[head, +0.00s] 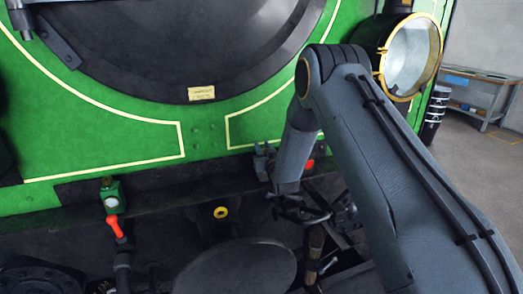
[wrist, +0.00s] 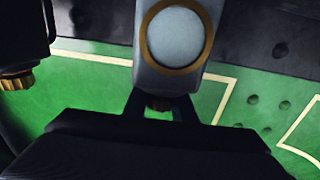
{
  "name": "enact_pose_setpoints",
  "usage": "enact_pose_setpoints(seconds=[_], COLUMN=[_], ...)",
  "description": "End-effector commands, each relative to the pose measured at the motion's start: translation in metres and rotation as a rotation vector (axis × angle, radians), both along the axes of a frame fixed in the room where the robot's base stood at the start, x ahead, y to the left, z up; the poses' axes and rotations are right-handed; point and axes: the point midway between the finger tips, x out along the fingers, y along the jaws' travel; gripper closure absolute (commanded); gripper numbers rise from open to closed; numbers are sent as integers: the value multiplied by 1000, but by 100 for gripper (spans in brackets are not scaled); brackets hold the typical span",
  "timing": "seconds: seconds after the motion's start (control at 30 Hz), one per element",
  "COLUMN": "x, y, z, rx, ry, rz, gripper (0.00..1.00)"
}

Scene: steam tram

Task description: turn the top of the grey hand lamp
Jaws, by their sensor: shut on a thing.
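The grey hand lamp (wrist: 177,40) is at the top middle of the wrist view, with a round pale lens in a brass ring. The fingers and the dark gripper body hide part of the top. In the head view my arm reaches down in front of the green tram front; I cannot clearly make out the fingers or the lamp there.
A large brass-rimmed headlamp (head: 412,58) stands close to my arm's elbow. A green fitting with a red handle (head: 112,204) is at the left. Dark pipework lies below the green front (head: 95,130). A dark fitting with a brass knob (wrist: 16,80) hangs left of the lamp.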

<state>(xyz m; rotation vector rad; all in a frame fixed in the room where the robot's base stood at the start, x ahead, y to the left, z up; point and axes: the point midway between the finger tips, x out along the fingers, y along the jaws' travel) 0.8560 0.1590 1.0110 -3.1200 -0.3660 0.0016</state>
Motion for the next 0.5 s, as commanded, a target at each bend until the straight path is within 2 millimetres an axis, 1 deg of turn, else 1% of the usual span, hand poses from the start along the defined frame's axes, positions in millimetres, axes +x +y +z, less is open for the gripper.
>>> enact_pose_setpoints(seconds=[0.03, 0.3, 0.5], x=[1, 2, 1], y=[2, -6, -12], z=[-2, -2, -1], rx=[1, 1, 0], ry=[-2, -2, -3], rz=[-39, -278, -424], gripper=[99, 99, 99])
